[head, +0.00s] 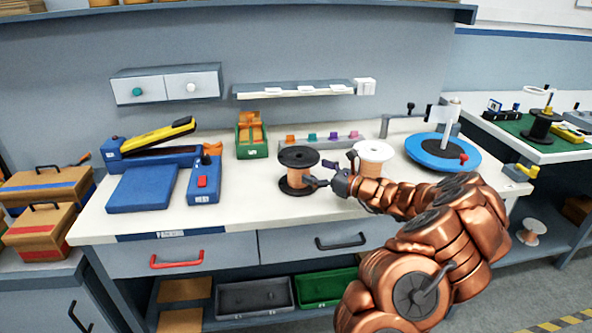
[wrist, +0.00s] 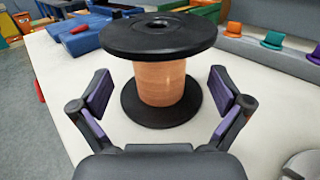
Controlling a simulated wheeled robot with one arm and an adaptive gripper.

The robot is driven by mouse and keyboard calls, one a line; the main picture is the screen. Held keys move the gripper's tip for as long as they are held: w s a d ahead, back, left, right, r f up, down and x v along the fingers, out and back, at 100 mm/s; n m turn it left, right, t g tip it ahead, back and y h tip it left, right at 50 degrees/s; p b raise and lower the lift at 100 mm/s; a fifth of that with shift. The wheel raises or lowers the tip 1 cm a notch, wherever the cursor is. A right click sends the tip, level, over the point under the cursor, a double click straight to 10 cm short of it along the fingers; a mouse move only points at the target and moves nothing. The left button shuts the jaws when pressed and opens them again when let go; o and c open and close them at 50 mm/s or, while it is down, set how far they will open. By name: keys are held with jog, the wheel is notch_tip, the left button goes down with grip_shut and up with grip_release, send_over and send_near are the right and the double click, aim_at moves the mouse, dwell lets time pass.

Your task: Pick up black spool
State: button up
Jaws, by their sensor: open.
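The black spool (head: 298,158) stands upright on the white workbench, with black flanges and a copper-coloured winding. In the wrist view the black spool (wrist: 160,38) stands between and just beyond my finger pads. My gripper (head: 325,181) comes in from the right, low over the bench. Its fingers are spread, with purple pads on either side of the spool's lower part, and nothing is held; the gripper also shows in the wrist view (wrist: 166,100). I cannot tell whether a finger touches the spool.
A white-topped spool (head: 373,153) stands right beside my gripper, partly hidden by my arm. A blue device (head: 203,182) is to the left, a green bin (head: 251,149) behind. A blue round plate (head: 442,152) is at the right. The bench front (head: 255,215) is clear.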

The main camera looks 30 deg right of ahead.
aim_at(299, 164)
jog(key=shift+p+x, duration=0.5)
jog(key=shift+x, duration=2.55)
jog(key=shift+r, duration=0.1)
jog(key=c, duration=1.9)
